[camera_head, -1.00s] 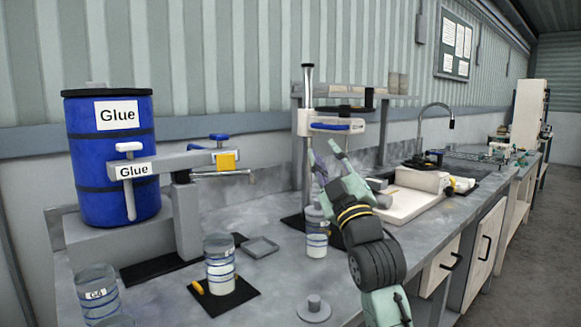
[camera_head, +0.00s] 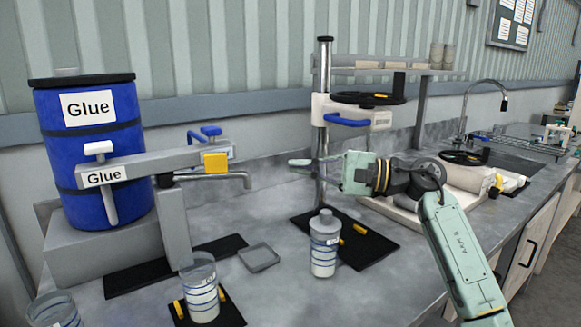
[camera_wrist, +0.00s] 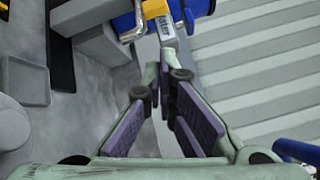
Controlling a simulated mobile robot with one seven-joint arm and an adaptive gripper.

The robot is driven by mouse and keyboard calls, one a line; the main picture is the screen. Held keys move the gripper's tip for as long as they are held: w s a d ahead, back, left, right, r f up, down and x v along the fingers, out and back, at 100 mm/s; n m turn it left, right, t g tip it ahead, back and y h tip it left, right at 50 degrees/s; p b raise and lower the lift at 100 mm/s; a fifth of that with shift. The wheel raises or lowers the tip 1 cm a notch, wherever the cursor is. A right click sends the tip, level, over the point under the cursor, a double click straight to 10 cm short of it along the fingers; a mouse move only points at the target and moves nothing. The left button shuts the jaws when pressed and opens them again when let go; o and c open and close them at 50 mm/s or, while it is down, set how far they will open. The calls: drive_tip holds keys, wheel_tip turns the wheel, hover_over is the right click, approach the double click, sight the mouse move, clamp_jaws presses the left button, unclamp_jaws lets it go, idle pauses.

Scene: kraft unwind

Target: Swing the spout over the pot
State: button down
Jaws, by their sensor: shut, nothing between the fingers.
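The metal spout (camera_head: 215,177) sticks out to the right from below the yellow block (camera_head: 215,162) on the grey dispenser arm. Its bent-down tip is above and to the right of the striped pot (camera_head: 201,290) in the picture. The open pot holds white stuff and stands on a small black mat at the front. My gripper (camera_head: 293,162) is shut and empty, pointing left, to the right of the spout tip and apart from it. In the wrist view, the gripper (camera_wrist: 159,75) points towards a labelled block (camera_wrist: 167,32) beside the yellow block.
A blue glue drum (camera_head: 85,150) stands behind the dispenser. A capped bottle (camera_head: 324,245) stands on the bench below my gripper, in front of the stand's upright post (camera_head: 322,120). A grey tray (camera_head: 259,257) lies between pot and bottle. Another jar (camera_head: 52,312) is at front left.

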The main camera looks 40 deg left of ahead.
drive_tip(key=shift+w+d+f+n+t+h, duration=0.15)
drive_tip(key=shift+w+f+n+h, duration=0.15)
drive_tip(key=shift+f, duration=0.35)
drive_tip(key=shift+w+a+f+n+t+h, duration=0.1)
drive_tip(key=shift+w+f+n+t+h, duration=0.15)
drive_tip(key=shift+f, duration=0.35)
drive_tip(key=p+x, duration=0.4)
drive_tip(key=x, duration=0.5)
drive_tip(key=shift+s+a, duration=0.3)
drive_tip(key=shift+a, duration=0.05)
drive_tip(key=shift+f, duration=0.1)
